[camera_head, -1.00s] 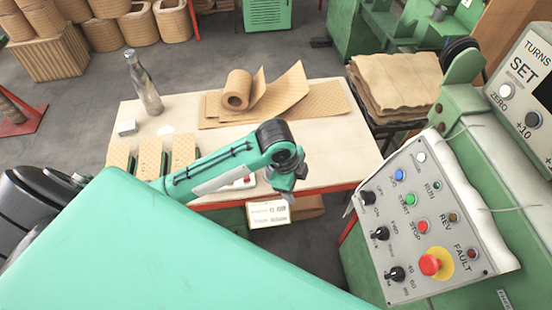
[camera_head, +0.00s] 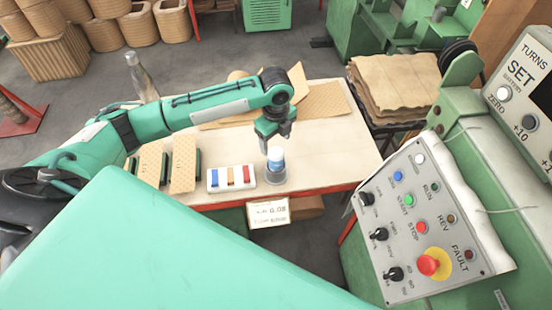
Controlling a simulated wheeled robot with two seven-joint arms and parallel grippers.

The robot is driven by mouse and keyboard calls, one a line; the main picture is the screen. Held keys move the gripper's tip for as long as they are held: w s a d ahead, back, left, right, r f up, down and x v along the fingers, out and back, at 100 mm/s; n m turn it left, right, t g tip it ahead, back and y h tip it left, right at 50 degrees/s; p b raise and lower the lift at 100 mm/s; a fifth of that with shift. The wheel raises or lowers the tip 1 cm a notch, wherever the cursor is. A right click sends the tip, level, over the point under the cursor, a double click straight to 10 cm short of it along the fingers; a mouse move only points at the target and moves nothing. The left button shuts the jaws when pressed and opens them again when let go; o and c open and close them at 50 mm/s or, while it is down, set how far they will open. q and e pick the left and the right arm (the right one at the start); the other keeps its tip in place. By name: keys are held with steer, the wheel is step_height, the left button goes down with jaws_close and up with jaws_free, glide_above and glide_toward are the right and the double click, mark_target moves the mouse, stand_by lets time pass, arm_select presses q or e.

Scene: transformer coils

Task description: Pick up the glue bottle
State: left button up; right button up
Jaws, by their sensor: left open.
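A small bottle with a white top and a blue band (camera_head: 276,160), which looks like the glue bottle, stands upright near the front edge of the table, on or in a grey round base (camera_head: 272,178). My left gripper (camera_head: 274,141) hangs just above it with its fingers pointing down. The gripper is open and empty, and its tips are close to the bottle's top. I cannot tell whether they touch it. My right gripper is not in view.
A white tray (camera_head: 248,184) with blue, orange and red pieces lies left of the bottle. Tan boards (camera_head: 184,160) stand further left. A metal flask (camera_head: 140,76) and tan sheets (camera_head: 325,97) are behind my arm. The table (camera_head: 335,150) is clear to the right.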

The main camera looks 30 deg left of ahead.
mark_target(276, 152)
arm_select(q)
step_height(276, 152, down, 4)
steer(key=shift+r, duration=0.2)
step_height(276, 152, down, 5)
steer(key=p, duration=0.2)
steer(key=shift+r+p, duration=0.15)
steer(key=shift+p, duration=0.15)
steer(key=shift+f, duration=0.4)
steer(key=shift+c, duration=0.5)
steer(key=c, duration=1)
